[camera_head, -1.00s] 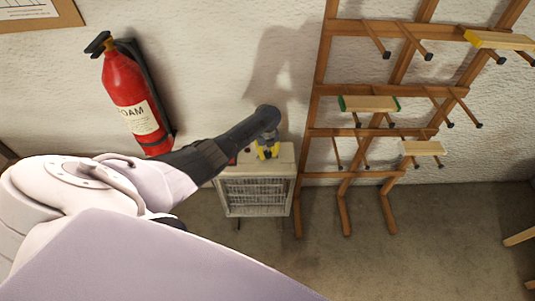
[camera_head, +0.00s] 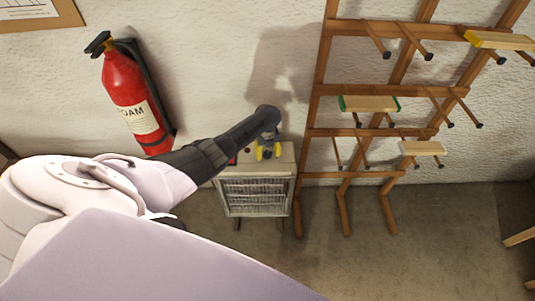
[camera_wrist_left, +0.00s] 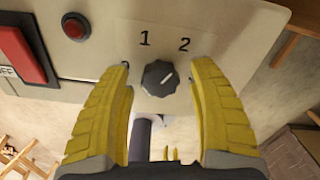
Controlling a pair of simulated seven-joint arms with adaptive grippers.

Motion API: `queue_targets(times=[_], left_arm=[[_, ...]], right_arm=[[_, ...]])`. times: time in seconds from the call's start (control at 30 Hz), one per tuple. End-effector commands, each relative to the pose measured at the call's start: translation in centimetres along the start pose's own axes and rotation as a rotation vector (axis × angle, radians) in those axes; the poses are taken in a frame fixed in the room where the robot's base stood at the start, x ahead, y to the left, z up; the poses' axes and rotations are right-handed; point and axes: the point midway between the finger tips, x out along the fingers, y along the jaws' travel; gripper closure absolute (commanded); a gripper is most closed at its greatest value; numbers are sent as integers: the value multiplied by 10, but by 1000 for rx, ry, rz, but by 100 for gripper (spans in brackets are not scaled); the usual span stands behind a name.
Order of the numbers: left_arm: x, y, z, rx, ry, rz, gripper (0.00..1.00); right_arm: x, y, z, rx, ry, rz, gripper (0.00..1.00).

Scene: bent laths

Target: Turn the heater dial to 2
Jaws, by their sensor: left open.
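The heater (camera_head: 255,190) is a pale box with a front grille, standing on the floor against the wall. Its dial (camera_wrist_left: 160,78), a dark round knob with a white mark, sits on the top panel in the left wrist view. The numerals 1 (camera_wrist_left: 145,39) and 2 (camera_wrist_left: 184,44) are printed above it. The white mark points up and to the right, toward the side of 2. My left gripper (camera_head: 268,153) is over the heater top. Its open yellow fingers (camera_wrist_left: 162,75) stand on either side of the dial, with gaps visible. My right gripper is not in view.
A red rocker switch (camera_wrist_left: 22,50) and a small red light (camera_wrist_left: 75,26) are left of the dial. A wooden rack (camera_head: 310,150) holding several laths stands close to the heater's right. A fire extinguisher (camera_head: 132,95) hangs on the wall at left.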

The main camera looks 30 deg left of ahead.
Motion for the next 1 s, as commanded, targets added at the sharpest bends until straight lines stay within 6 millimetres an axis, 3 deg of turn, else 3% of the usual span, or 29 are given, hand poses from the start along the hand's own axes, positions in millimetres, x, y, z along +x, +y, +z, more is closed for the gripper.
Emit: queue_targets(times=[0.37,1.0], left_arm=[[-10,-1,0,1,-1,-2,41],[-104,0,1,0,-1,-1,41]], right_arm=[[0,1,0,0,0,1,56],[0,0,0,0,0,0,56]])
